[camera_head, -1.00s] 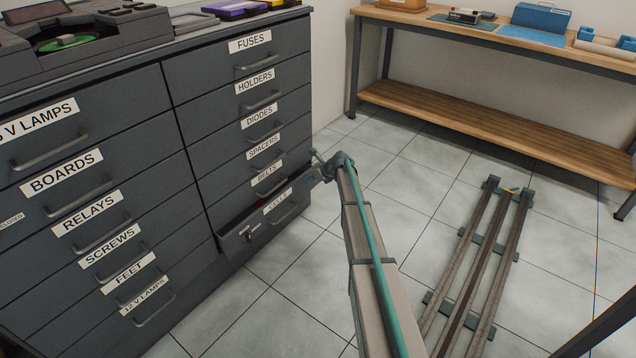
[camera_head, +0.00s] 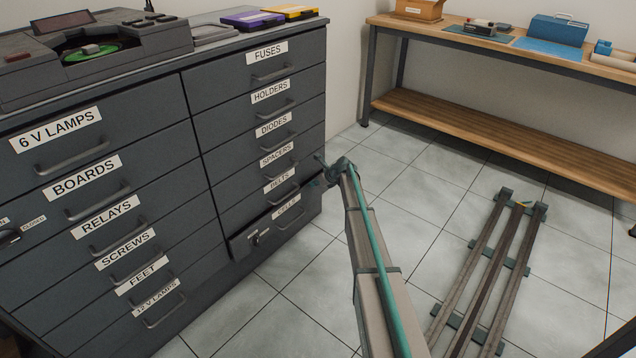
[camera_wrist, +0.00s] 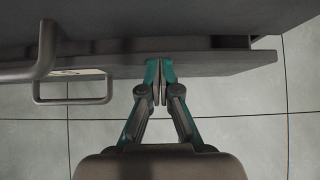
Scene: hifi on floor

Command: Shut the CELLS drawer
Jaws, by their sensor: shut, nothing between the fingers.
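The CELLS drawer (camera_head: 262,234) is the lowest in the right column of the dark grey cabinet. Its front stands slightly out from the drawers above, so it is a little open. In the wrist view its front panel (camera_wrist: 215,64) runs across the picture, with a narrow dark gap behind it. Its bar handle (camera_wrist: 75,101) is to the left of my gripper (camera_wrist: 160,99). My gripper is shut and empty, with its fingertips at the drawer front, to the right of the handle. They seem to touch the panel. In the head view the fingertips are hard to make out.
The BELTS drawer (camera_head: 262,193) and the others above look shut. A workbench (camera_head: 480,125) stands at the back right. A rail track (camera_head: 490,270) lies on the floor to the right. The tiled floor (camera_head: 300,290) before the cabinet is clear.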

